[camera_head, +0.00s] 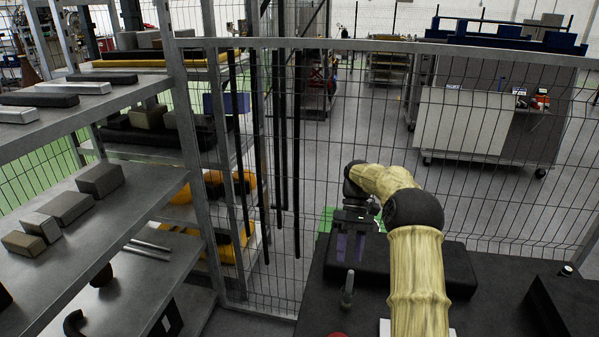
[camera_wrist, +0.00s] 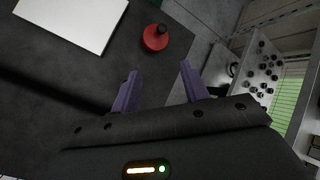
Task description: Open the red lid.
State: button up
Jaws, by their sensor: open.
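The red lid (camera_wrist: 154,41), round with a dark knob on top, sits on the dark tabletop in the wrist view, beyond my fingertips. In the head view only a sliver of a red thing (camera_head: 337,335) shows at the bottom edge. My gripper (camera_head: 351,247) points down over the table, and its two purple fingers are apart with nothing between them. In the wrist view my gripper (camera_wrist: 159,72) is open, with the lid ahead of the gap and apart from both fingers. What lies under the lid is hidden.
A white flat thing (camera_wrist: 72,22) lies left of the lid. A small upright handle-like object (camera_head: 347,291) stands near my gripper. A black padded block (camera_head: 459,271) lies behind. Wire fencing (camera_head: 300,150) and metal shelves (camera_head: 135,195) with blocks border the table's left and back.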

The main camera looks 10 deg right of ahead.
jog(key=s+a+m+t+h, duration=0.1)
jog(key=s+t, duration=0.4)
jog(key=s, duration=0.6)
jog(key=s+a+m+t+h+b, duration=0.1)
jog(key=s+a+m+t, duration=0.3)
jog(key=s, duration=0.7)
jog(key=shift+a+t+h, duration=0.3)
jog(key=shift+a+t, duration=0.1)
jog(key=shift+a, duration=0.5)
jog(key=shift+f, duration=0.1)
